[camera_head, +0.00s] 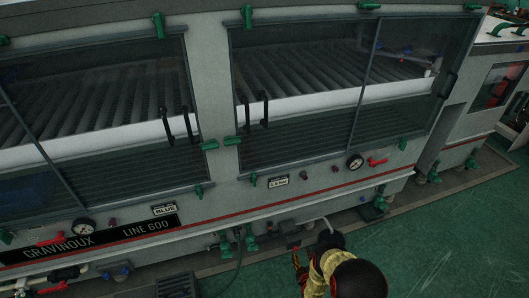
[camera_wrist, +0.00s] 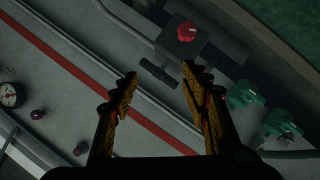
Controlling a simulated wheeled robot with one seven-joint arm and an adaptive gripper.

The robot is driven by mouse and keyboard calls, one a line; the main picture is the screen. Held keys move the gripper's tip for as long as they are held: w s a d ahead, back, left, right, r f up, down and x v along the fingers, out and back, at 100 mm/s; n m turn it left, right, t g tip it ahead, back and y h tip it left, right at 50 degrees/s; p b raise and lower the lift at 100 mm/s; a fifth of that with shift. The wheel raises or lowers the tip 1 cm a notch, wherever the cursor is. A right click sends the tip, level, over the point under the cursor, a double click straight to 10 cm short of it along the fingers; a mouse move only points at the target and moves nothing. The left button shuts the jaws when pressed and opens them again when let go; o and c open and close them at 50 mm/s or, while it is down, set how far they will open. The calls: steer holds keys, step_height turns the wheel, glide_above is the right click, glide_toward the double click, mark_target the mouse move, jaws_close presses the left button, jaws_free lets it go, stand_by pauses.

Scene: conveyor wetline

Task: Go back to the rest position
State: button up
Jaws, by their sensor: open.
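My gripper (camera_wrist: 159,71) is open in the wrist view, with its two black and yellow fingers apart and nothing held between them. Beyond the fingertips are a grey box with a red knob (camera_wrist: 187,31) and a small dark bar. In the head view my gripper (camera_head: 308,256) is at the bottom centre, low in front of the machine's lower edge. It is partly hidden there by my yellow and black arm. I cannot tell how far the fingertips are from the machine.
A long grey machine (camera_head: 230,190) with glass doors fills most of the head view. Red handles, gauges (camera_head: 355,162) and green fittings line its front. Green valves (camera_wrist: 245,93) are close right of my fingers in the wrist view. The green floor (camera_head: 450,240) is clear at right.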

steer(key=w+r+m+g, duration=0.1)
steer(key=w+r, duration=0.4)
steer(key=r, duration=0.3)
steer(key=w+r+p, duration=0.1)
steer(key=w+r, duration=0.4)
steer(key=r, duration=0.4)
steer(key=w+r+m+g, duration=0.1)
steer(key=w+r, duration=0.5)
steer(key=r, duration=0.2)
steer(key=s+r+m+g+p, duration=0.1)
steer(key=s+r, duration=0.1)
steer(key=r, duration=1.3)
steer(key=s+r+m+g+p, duration=0.1)
steer(key=s+r, duration=0.1)
steer(key=r, duration=1.4)
steer(key=s+r+m+g+p, duration=0.2)
steer(key=s+r, duration=1.9)
steer(key=s, duration=0.1)
steer(key=s+r+m+g+p, duration=0.1)
steer(key=s+r+m+g, duration=0.1)
steer(key=s, duration=2.5)
steer(key=shift+s+r+m, duration=0.2)
steer(key=shift+r+m, duration=0.1)
steer(key=shift+r, duration=0.5)
